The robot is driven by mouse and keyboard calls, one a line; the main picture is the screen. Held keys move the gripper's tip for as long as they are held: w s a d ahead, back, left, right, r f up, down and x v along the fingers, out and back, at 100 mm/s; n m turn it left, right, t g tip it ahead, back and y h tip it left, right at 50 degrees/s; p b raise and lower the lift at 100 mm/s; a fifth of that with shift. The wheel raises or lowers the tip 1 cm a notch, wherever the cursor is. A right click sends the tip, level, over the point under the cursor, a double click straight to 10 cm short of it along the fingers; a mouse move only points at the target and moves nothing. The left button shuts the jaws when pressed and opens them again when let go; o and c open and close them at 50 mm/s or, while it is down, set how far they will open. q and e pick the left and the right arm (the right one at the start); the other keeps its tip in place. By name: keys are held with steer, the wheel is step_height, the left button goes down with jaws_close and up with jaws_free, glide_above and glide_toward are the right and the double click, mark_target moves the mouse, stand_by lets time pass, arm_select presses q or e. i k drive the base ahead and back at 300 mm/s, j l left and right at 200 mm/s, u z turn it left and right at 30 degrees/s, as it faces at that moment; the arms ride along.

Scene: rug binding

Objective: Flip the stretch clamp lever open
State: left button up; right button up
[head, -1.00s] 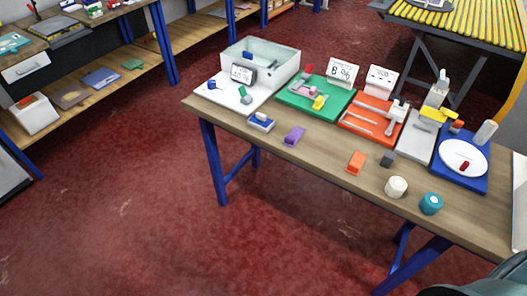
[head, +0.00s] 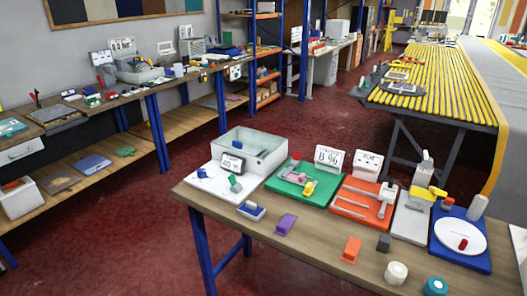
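A green board (head: 277,182) lies on the near wooden table (head: 330,232), in front of a white sign (head: 329,158) reading "8 %". On it sit a pink clamp-like piece (head: 293,178) with a small red part (head: 296,163) at its back, and a yellow piece (head: 309,188). This may be the stretch clamp, but no label confirms it. The pieces are too small to tell whether a lever is open or shut. Neither of my grippers is in view.
An orange-red tray (head: 364,201), a grey plate (head: 411,219) and a blue board with a white dish (head: 460,237) stand to the right. A grey bin (head: 250,150) stands left. Loose blocks, including a purple one (head: 286,224), line the front. Red floor (head: 130,220) is open at left.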

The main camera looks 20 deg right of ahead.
mark_target(296, 156)
steer(key=i+l+z, duration=0.65)
steer(key=i+j+u, duration=0.2)
steer(key=j, duration=0.2)
steer(key=j+u, duration=0.25)
steer(key=j, duration=0.15)
steer(key=i+j+u, duration=0.45)
steer(key=j, duration=0.25)
steer(key=i+j+u, duration=0.5)
steer(key=i+u, duration=0.15)
steer(key=i, duration=0.15)
steer(key=i+j+u, duration=0.1)
steer(key=i+u, duration=0.2)
steer(key=i+z, duration=0.25)
steer(key=i, duration=0.2)
steer(key=i+z, duration=0.3)
steer(key=i, duration=0.15)
steer(key=i+j+z, duration=0.25)
steer(key=i, duration=0.2)
steer(key=i+l+z, duration=0.15)
steer(key=z, duration=0.25)
steer(key=i+z, duration=0.65)
steer(key=z, duration=0.15)
steer(key=i+j+z, duration=0.1)
steer(key=i+z, duration=0.15)
steer(key=z, duration=0.15)
